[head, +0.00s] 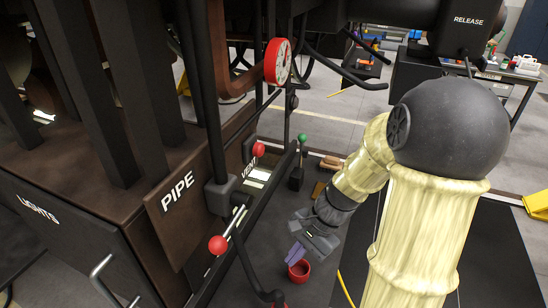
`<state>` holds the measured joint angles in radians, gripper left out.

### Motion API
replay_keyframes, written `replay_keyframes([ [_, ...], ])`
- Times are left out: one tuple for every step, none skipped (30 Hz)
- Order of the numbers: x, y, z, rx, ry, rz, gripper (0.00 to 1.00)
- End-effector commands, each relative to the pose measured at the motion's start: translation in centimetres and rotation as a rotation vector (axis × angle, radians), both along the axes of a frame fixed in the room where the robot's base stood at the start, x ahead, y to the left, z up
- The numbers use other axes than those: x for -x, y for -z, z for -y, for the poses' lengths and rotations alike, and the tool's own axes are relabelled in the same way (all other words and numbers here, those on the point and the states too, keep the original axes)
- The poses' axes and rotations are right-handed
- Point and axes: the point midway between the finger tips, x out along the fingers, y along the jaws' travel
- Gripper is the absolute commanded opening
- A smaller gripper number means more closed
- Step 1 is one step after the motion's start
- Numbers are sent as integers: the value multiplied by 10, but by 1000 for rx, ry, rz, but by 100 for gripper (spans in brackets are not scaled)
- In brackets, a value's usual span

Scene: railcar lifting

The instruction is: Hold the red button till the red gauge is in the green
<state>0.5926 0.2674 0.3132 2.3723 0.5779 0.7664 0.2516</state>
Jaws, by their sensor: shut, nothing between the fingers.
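The red gauge (278,62) is mounted on a brown bracket at the top centre. Its white dial is seen at a steep angle, so I cannot read the needle or a green zone. My gripper (296,254) is shut and empty at lower centre, pointing down and left. Just below its fingertips in the picture is a round red cup-shaped thing (299,271); I cannot tell whether they touch or whether it is the button. A red knob (258,149) sits by the VENT label, and a red ball (218,245) tops a lever by the PIPE plate.
A green-topped lever (302,138) and a brush (331,162) are behind my gripper. A RELEASE box (466,28) hangs top right. Black pipes and hoses cross the top.

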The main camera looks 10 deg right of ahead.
Motion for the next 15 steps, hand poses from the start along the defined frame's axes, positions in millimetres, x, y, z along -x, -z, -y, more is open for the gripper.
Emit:
replay_keyframes([
  [-7,-4,2,-74,91,-32,0],
  [-12,-7,2,-120,143,-51,0],
  [-18,-12,3,-185,210,-73,0],
  [-23,-16,4,-234,260,-89,0],
  [-29,-21,5,-285,308,-104,0],
  [-37,-28,8,-355,372,-121,0],
  [-42,-34,10,-409,418,-134,0],
  [-49,-41,14,-465,464,-145,0],
  [-57,-50,20,-540,523,-156,0],
  [-63,-57,25,-598,565,-163,0],
  [-69,-65,32,-656,606,-168,0],
  [-77,-76,41,-737,657,-174,0],
  [-83,-85,49,-796,693,-177,0],
  [-88,-94,57,-856,727,-176,0],
  [-93,-105,69,-931,766,-176,0],
])
